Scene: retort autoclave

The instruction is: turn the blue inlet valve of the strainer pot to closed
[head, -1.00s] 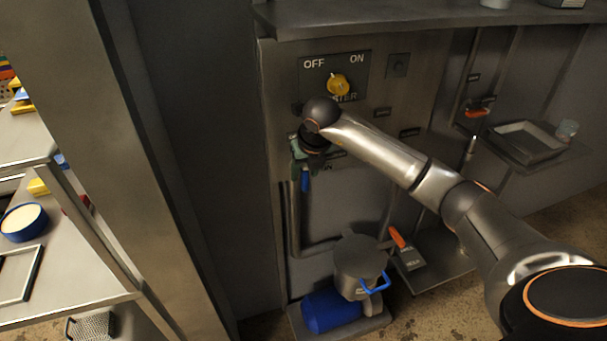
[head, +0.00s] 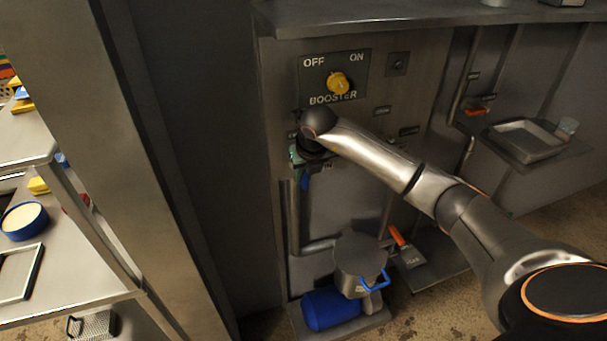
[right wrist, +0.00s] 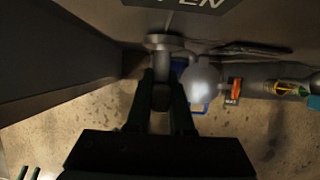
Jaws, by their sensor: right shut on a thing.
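In the right wrist view, the dark fingers (right wrist: 160,97) stand close together around a grey, rounded part at the panel. The lever's exact angle is hard to read. The strainer pot (head: 360,262), a grey lidded vessel with a blue handle, stands lower down.
A yellow booster knob (head: 339,83) sits above my wrist. A blue cylinder (head: 330,309) lies below the pot. A steel post (head: 150,150) and shelves stand at left.

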